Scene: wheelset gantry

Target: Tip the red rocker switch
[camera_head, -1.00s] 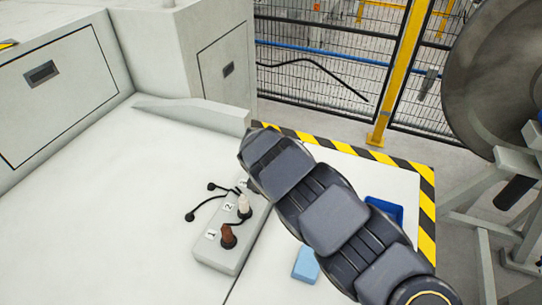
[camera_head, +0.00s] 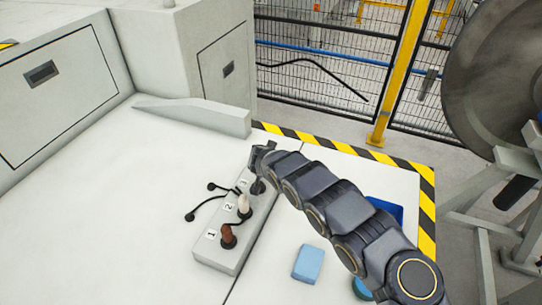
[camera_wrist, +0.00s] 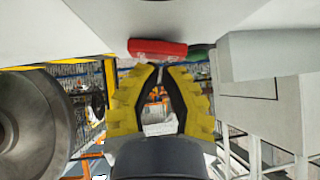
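My gripper (camera_head: 257,158) is over the far end of the grey box, close to the dark item by label 3 (camera_head: 252,182). In the wrist view my gripper's yellow fingers (camera_wrist: 161,68) stand a little apart with nothing clear between them. A red bar-shaped piece (camera_wrist: 157,48) shows just beyond the fingertips, against a pale surface; I cannot tell whether it is the rocker switch or whether the fingers touch it. No red switch shows in the head view.
A blue block (camera_head: 308,263) and blue tray (camera_head: 393,209) lie to the right. A grey wedge (camera_head: 195,113) stands behind. The left table is clear.

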